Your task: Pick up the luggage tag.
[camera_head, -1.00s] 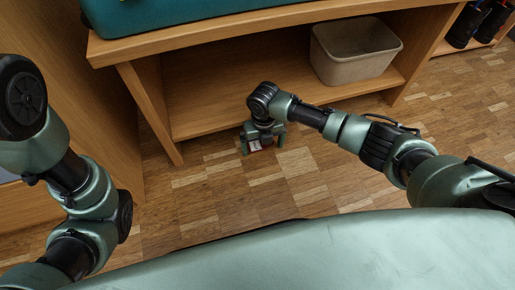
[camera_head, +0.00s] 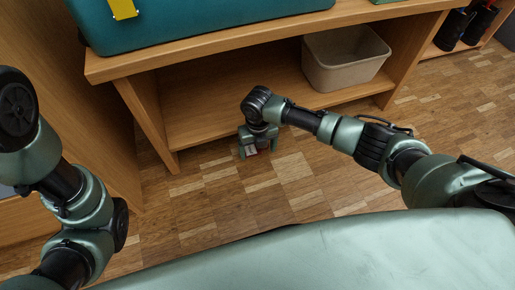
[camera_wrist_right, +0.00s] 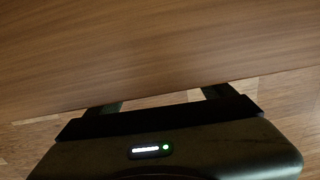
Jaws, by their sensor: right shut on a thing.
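My right gripper (camera_head: 259,149) points down at the floor in front of the bench, and it is shut on a small red and white thing, the luggage tag (camera_head: 252,150). Only a little of the tag shows between the fingers, and the rest is hidden. In the right wrist view the finger bases show, but the fingertips and the tag are hidden behind the gripper body (camera_wrist_right: 165,150). My left arm shows at the left of the head view, and its gripper is out of the picture.
A wooden bench (camera_head: 190,62) with a low shelf (camera_head: 235,112) stands just behind the right gripper. A beige bin (camera_head: 340,65) is on the shelf. A teal case (camera_head: 200,25) with a yellow patch (camera_head: 122,9) lies on top. The parquet floor (camera_head: 220,200) in front is clear.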

